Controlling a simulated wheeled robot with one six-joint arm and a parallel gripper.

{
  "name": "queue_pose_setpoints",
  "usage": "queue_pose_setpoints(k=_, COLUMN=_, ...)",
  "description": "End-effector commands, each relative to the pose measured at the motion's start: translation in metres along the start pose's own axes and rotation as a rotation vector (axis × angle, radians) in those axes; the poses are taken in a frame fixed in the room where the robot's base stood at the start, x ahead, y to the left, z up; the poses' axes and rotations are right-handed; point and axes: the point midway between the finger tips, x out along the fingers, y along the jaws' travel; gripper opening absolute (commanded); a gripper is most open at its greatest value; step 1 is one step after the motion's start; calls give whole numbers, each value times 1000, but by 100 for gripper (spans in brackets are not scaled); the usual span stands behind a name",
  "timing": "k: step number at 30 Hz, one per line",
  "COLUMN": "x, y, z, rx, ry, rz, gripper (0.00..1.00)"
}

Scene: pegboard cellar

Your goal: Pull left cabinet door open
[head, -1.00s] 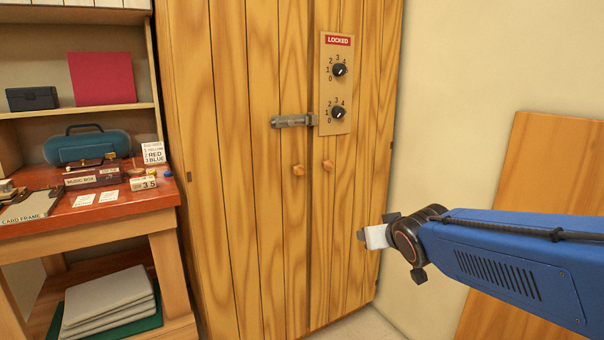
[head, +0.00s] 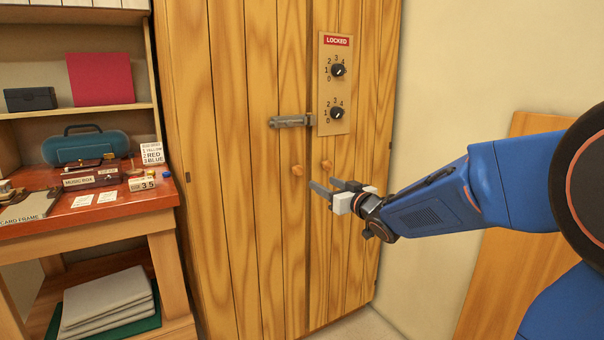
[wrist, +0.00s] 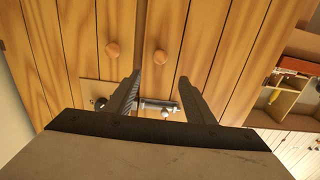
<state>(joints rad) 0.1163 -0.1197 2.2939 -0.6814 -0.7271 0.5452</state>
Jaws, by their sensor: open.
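The left cabinet door (head: 245,200) is tall, wooden and shut against the right door (head: 350,230). A grey metal bolt (head: 290,121) spans the seam above the knobs.
A panel on the right door carries a red LOCKED sign (head: 337,41) and two black dials (head: 338,71). The right door's knob (head: 327,166) is close to my fingers. A red-topped workbench (head: 110,212) stands left of the cabinet. A wooden board (head: 530,125) leans at the right wall.

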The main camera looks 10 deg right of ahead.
Motion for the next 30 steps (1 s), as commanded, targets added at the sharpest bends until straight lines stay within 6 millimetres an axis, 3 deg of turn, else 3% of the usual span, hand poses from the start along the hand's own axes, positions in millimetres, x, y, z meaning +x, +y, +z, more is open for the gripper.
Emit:
queue_pose_setpoints(k=21, x=122, y=0, z=1, rx=1, ry=-2, rz=0, gripper=49)
queue_pose_setpoints(k=30, x=146, y=0, z=0, rx=0, ry=-1, rz=1, gripper=49)
